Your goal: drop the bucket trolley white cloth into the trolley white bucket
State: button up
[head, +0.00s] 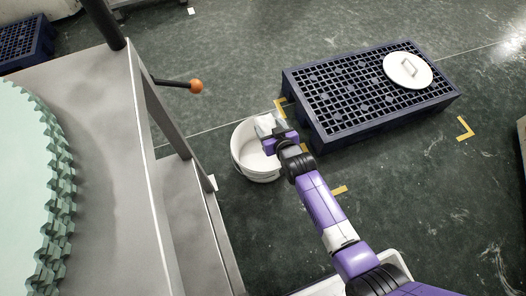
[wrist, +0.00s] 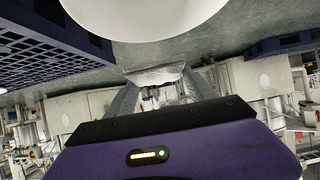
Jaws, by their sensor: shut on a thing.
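The white bucket (head: 246,158) stands just left of the dark blue pallet, its open mouth facing up. My gripper (head: 270,132) is over the right part of the bucket's mouth in the head view. It is shut on the white cloth (head: 265,122), a small crumpled piece at the fingertips. In the wrist view the cloth (wrist: 155,75) bulges between the two fingers, and the bucket's white curved side (wrist: 145,18) fills the top middle. My gripper hides part of the bucket's right rim. The cloth's exact height relative to the rim cannot be told.
The dark blue grid pallet (head: 345,95) lies to the right, with a white lid (head: 408,70) on it. A grey machine table (head: 100,150) with a green toothed disc (head: 30,190) and an orange-knobbed lever (head: 196,86) is to the left. Floor behind the bucket is clear.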

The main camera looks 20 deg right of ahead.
notch_tip(320, 180, down, 5)
jog(key=b, duration=0.3)
jog(key=shift+r+b, duration=0.15)
jog(key=shift+b, duration=0.2)
jog(key=o, duration=1.6)
jog(key=shift+c, duration=0.2)
jog(key=p+v, duration=0.4)
jog(key=v, duration=0.3)
jog(key=shift+s+r, duration=0.15)
jog(key=shift+s, duration=0.25)
